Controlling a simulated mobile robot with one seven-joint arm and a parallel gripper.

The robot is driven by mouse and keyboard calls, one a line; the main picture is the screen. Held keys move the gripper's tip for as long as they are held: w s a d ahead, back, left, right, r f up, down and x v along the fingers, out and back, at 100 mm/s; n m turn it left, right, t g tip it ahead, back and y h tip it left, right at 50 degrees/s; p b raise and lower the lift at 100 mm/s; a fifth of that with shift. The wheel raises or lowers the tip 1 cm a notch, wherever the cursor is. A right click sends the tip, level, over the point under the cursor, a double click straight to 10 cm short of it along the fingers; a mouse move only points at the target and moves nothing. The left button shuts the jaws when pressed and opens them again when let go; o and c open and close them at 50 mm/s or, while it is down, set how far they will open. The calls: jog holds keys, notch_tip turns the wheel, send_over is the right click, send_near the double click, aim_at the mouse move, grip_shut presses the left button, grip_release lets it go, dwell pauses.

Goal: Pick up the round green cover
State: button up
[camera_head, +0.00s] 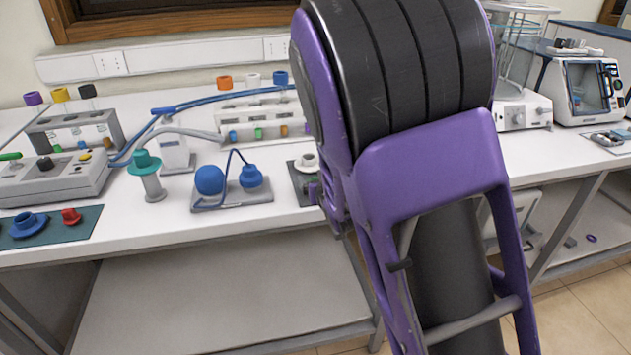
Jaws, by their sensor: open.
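A round teal-green cover (143,162) sits on top of a short grey upright cylinder (153,188) on the white bench (130,215). It is left of the blue ball fixture. A smaller bright green piece (10,156) shows at the far left edge on a grey box. My gripper is not seen; a large purple and black part of my arm fills the centre right and hides the bench behind it.
A blue ball fixture (210,180) stands right of the cylinder. A grey box with knobs (55,178) and a green mat (85,222) with blue and red parts lie to the left. A white stand (174,150) with blue tubing is behind. Bare bench lies in front of the cylinder.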

jog(key=shift+s, duration=0.1)
grip_shut()
dwell(0.3)
